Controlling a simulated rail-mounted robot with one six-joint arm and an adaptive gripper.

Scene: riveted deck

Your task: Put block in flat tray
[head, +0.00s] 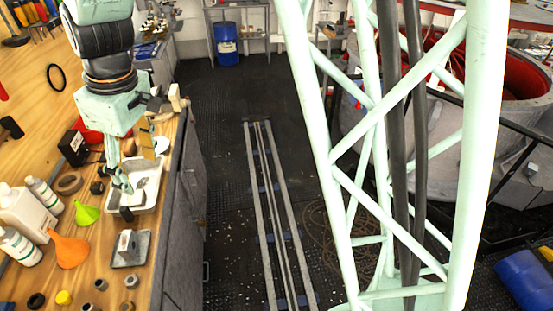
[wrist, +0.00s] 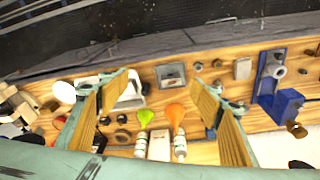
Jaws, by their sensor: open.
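A light grey metal block (head: 126,240) stands on a flat grey square tray (head: 118,263) on the bench. In the wrist view the block (wrist: 171,72) shows inside the tray's rim (wrist: 160,84). My gripper (head: 123,186) is open, with its fingers pointing down, and appears empty. In the head view it overlaps the white tray, beyond the flat tray. In the wrist view the open fingers (wrist: 160,82) frame the flat tray from a distance, with nothing between their pads. Its exact height cannot be told.
A white tray (head: 151,193) holds a pale item. An orange funnel (head: 69,251), a green funnel (head: 87,214) and white bottles (head: 43,194) stand left of the flat tray. Several small parts lie near the front. A blue vice (wrist: 270,75) stands on the bench. The bench edge drops to the floor.

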